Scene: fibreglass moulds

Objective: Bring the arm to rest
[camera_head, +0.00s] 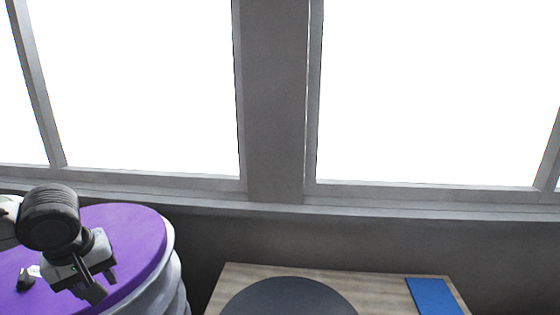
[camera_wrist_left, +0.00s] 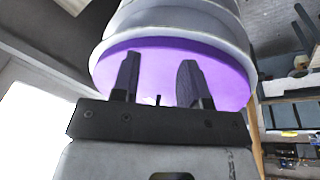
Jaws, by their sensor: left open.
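My left gripper (camera_head: 96,283) is at the lower left of the head view, above a round purple top (camera_head: 130,232) on a pale ribbed drum (camera_head: 166,285). In the left wrist view, the two dark fingers of my left gripper (camera_wrist_left: 160,82) stand apart with nothing held between them. The purple surface (camera_wrist_left: 223,82) fills the view behind the fingers. A small dark object (camera_head: 26,281) with a white tag lies on the purple top, left of the gripper. My right gripper is not in view.
A wooden table (camera_head: 388,290) stands at the bottom centre, bearing a dark round disc (camera_head: 288,298) and a blue rectangle (camera_head: 434,296). Large windows with a grey sill (camera_head: 400,201) run behind. Shelves (camera_wrist_left: 290,112) stand at the right of the wrist view.

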